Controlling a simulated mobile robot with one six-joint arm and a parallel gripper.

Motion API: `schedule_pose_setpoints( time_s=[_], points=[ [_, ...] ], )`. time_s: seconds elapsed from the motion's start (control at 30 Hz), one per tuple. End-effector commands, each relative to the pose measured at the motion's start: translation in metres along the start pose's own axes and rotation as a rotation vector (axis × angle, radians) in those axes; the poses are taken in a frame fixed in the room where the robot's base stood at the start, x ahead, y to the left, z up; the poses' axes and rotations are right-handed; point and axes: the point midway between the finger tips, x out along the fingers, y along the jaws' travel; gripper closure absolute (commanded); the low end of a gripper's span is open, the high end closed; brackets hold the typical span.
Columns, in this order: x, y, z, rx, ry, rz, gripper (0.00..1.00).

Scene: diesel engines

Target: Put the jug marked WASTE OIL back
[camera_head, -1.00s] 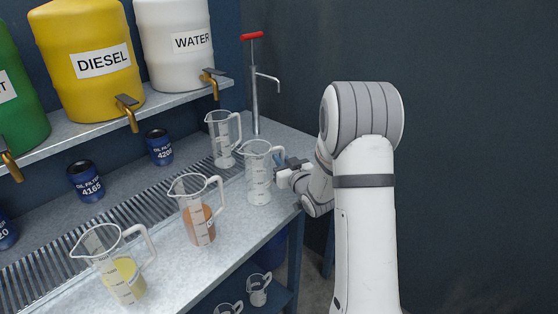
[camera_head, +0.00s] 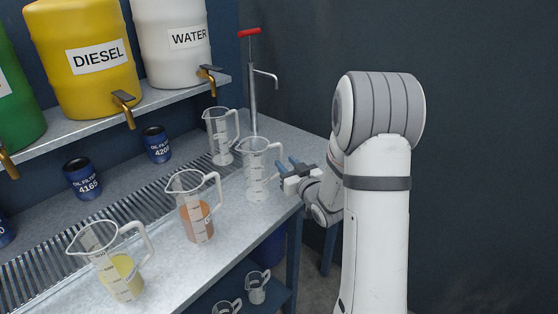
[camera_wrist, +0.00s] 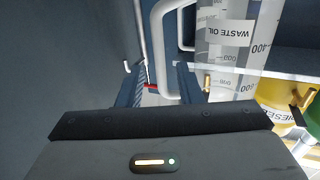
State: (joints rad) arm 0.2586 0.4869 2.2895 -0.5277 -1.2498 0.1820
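The jug marked WASTE OIL (camera_wrist: 228,33) is in the upper right of the wrist view, its label upside down there. I take it to be the clear jug (camera_head: 257,175) near the bench's right edge in the head view, where its label cannot be read. It stands upright and looks empty. My gripper (camera_head: 286,168) is just right of this jug, at its handle side. In the wrist view the two fingers of my gripper (camera_wrist: 158,82) are apart, with the pale handle showing between them. I cannot tell whether they touch it.
An empty jug (camera_head: 221,148), a jug with orange liquid (camera_head: 197,222) and one with yellow liquid (camera_head: 122,277) share the bench (camera_head: 172,262). A red-handled pump (camera_head: 252,95) stands behind. Oil filters (camera_head: 82,180) line the back. Small jugs (camera_head: 256,291) sit on the lower shelf.

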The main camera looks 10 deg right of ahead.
Motion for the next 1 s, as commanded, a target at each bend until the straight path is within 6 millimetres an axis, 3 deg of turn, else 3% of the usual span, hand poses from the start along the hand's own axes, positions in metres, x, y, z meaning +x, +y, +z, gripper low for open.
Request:
schedule_pose_setpoints(
  time_s=[0.1, 0.23, 0.53, 0.77, 1.0],
  points=[
    [-0.027, 0.001, 0.001, 0.000, 0.000, 0.003, 0.68],
    [-0.049, 0.001, 0.001, 0.000, 0.000, 0.002, 0.68],
    [-0.067, -0.001, -0.002, -0.018, -0.046, 0.019, 0.68],
    [-0.078, 0.000, -0.005, -0.074, -0.319, 0.142, 0.68],
    [-0.128, -0.014, -0.009, -0.054, -0.660, 0.263, 0.68]
  ],
)
